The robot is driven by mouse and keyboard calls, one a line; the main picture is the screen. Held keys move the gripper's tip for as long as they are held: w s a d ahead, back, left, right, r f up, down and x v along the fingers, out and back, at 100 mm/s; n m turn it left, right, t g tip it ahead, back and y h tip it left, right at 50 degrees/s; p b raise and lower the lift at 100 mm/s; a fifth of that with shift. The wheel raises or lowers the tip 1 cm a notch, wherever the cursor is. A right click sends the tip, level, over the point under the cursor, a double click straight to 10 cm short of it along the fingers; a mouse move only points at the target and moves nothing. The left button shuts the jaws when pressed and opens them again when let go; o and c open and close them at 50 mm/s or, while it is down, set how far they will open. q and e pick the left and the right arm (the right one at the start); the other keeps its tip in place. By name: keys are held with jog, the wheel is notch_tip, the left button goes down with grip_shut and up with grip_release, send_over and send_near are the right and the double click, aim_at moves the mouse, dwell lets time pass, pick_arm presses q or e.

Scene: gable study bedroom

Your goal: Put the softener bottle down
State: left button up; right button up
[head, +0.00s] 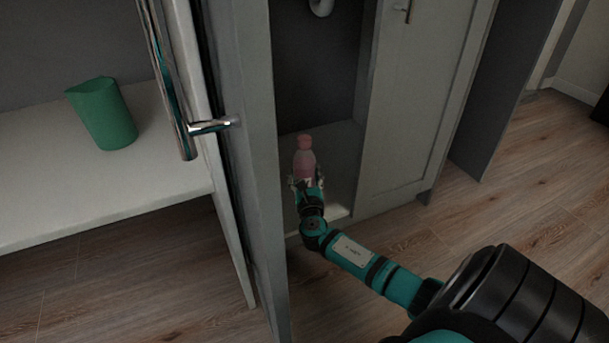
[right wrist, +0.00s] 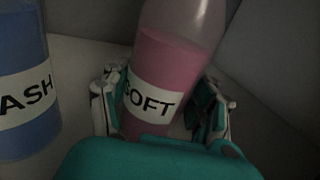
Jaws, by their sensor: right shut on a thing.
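The softener bottle (head: 304,160) is clear with pink liquid and a pink cap, and stands about upright inside the cabinet. In the right wrist view the bottle (right wrist: 172,70) carries a white label reading "SOFT". My right gripper (head: 306,184) reaches into the cabinet and is shut on the bottle's lower part. In the right wrist view the fingers of the gripper (right wrist: 163,105) lie on both sides of it. The bottle's base is hidden, so I cannot tell whether it touches the cabinet floor. My left gripper is not in view.
A blue bottle (right wrist: 25,85) with a label ending "ASH" stands left of the softener in the right wrist view. The cabinet floor (head: 345,150) is pale. A grey door (head: 415,95) is at the right. A green cup (head: 103,115) stands on a white shelf (head: 60,185) at left.

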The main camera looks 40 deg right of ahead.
jog(key=o, duration=1.5)
jog(key=shift+f, duration=0.1)
jog(key=shift+r, duration=0.2)
jog(key=p+v, duration=0.6)
jog(key=v, duration=0.5)
jog(key=shift+s+a, duration=0.15)
jog(key=shift+s, duration=0.05)
jog(key=shift+s+a+f, duration=0.1)
jog(key=shift+s+a, duration=0.1)
jog(key=shift+s, duration=0.05)
